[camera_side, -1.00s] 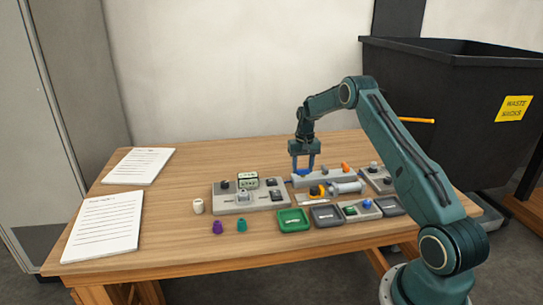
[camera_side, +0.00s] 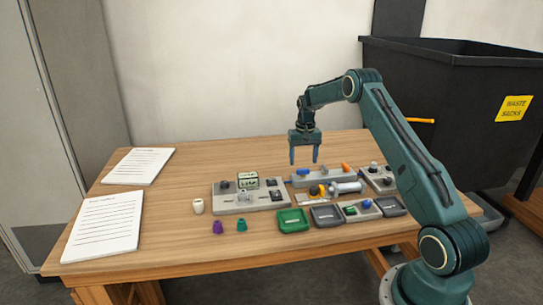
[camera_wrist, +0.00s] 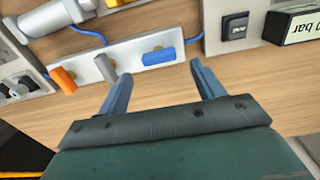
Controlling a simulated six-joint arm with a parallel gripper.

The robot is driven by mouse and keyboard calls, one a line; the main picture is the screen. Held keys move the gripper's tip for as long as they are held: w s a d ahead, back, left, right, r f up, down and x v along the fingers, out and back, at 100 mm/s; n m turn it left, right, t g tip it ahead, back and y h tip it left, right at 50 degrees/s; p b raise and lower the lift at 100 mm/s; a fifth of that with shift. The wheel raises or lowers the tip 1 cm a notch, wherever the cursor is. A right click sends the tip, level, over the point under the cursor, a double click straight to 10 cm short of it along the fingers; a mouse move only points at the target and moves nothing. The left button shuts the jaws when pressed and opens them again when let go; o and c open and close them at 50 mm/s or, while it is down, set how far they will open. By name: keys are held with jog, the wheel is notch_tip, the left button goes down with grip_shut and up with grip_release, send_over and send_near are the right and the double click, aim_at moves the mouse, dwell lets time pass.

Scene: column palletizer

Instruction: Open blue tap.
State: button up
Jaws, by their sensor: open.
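The blue tap (camera_wrist: 158,57) is a blue lever on a pale valve block (camera_wrist: 86,72). In the wrist view its lever lies roughly along the block's length. It also shows in the side view (camera_side: 303,172), near the block's left end. A grey lever (camera_wrist: 106,67) and an orange lever (camera_wrist: 63,80) on the same block point across it. My gripper (camera_side: 304,163) is open and empty, with its fingers pointing down above and behind the blue tap, apart from it. In the wrist view the tap shows beyond and between the fingertips (camera_wrist: 160,70).
A grey panel (camera_side: 225,207) with switches and a display stands left of the block. A grey cylinder (camera_side: 347,188) and yellow part lie in front. Green (camera_side: 293,220) and dark trays line the front.

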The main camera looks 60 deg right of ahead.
notch_tip(320, 180, up, 10)
dwell(0.5)
jog(key=s+a+r+n+t+h, duration=0.15)
jog(key=s+a+r, duration=0.25)
jog(key=a+r, duration=0.65)
jog(key=s+a+r+n+t+y, duration=0.1)
jog(key=s+a+r+n, duration=0.35)
jog(key=a, duration=0.85)
jog(key=s+a+f+n+t, duration=0.1)
jog(key=s+a, duration=0.6)
jog(key=s, duration=0.3)
jog(key=s+a+f+n+t, duration=0.1)
jog(key=s+a+n+t, duration=0.1)
jog(key=s+a, duration=0.4)
jog(key=s, duration=0.5)
jog(key=shift+s+a, duration=0.25)
jog(key=shift+a, duration=0.1)
jog(key=shift+c, duration=0.5)
